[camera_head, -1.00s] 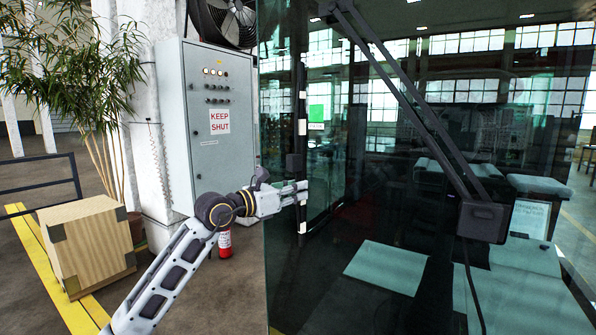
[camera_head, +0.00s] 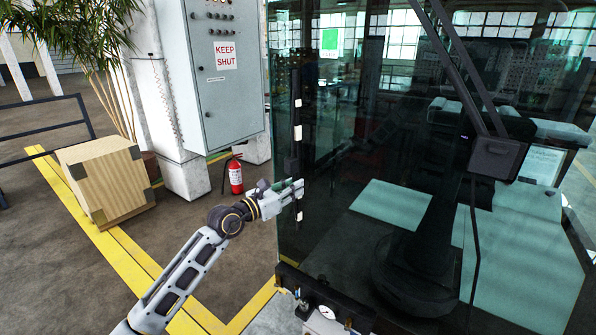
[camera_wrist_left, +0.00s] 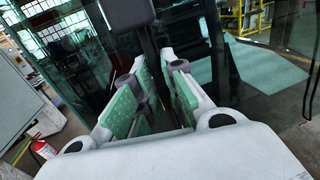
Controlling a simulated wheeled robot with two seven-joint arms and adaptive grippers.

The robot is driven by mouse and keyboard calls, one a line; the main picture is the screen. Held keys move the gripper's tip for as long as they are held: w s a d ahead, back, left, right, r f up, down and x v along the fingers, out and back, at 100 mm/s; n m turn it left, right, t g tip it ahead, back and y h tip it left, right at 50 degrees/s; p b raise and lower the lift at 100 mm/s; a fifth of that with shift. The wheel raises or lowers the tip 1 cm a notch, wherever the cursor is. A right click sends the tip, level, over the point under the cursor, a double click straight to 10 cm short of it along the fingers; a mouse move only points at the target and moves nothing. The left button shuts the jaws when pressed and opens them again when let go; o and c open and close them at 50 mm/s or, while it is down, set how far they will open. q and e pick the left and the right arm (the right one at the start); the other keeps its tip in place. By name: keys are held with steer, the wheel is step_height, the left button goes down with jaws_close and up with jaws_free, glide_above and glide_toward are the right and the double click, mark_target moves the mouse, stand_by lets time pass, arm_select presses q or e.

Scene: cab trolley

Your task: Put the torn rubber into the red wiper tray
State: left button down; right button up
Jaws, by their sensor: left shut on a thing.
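My left gripper (camera_head: 292,190) is at the left part of the dark glass cab front, beside a dark upright strip with pale sections (camera_head: 297,118). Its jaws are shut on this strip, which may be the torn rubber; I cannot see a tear. In the left wrist view the two pale, green-padded fingers (camera_wrist_left: 155,98) stand on either side of a dark bar (camera_wrist_left: 151,50). The part of the strip between the fingers is largely hidden. I see no red wiper tray in either view. My right gripper is not in view.
The cab glass (camera_head: 345,215) fills the right side, with a black wiper arm and box (camera_head: 497,157) on it. A grey cabinet (camera_head: 228,100), a red fire extinguisher (camera_head: 235,176) and a wooden crate (camera_head: 108,182) stand at left.

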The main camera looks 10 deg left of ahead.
arm_select(q)
steer(key=s+a+f+n+t+y, duration=0.15)
steer(key=s+f, duration=0.25)
steer(key=f, duration=0.5)
steer(key=s+a+f+y, duration=0.2)
steer(key=s+a+f, duration=0.15)
steer(key=f, duration=0.45)
steer(key=s+d+f+n+t+y, duration=0.1)
steer(key=s+f+n+y, duration=0.4)
steer(key=s+f, duration=0.4)
steer(key=shift+s+d+f+y, duration=0.3)
steer(key=shift+s+y, duration=0.45)
steer(key=shift+s, duration=0.15)
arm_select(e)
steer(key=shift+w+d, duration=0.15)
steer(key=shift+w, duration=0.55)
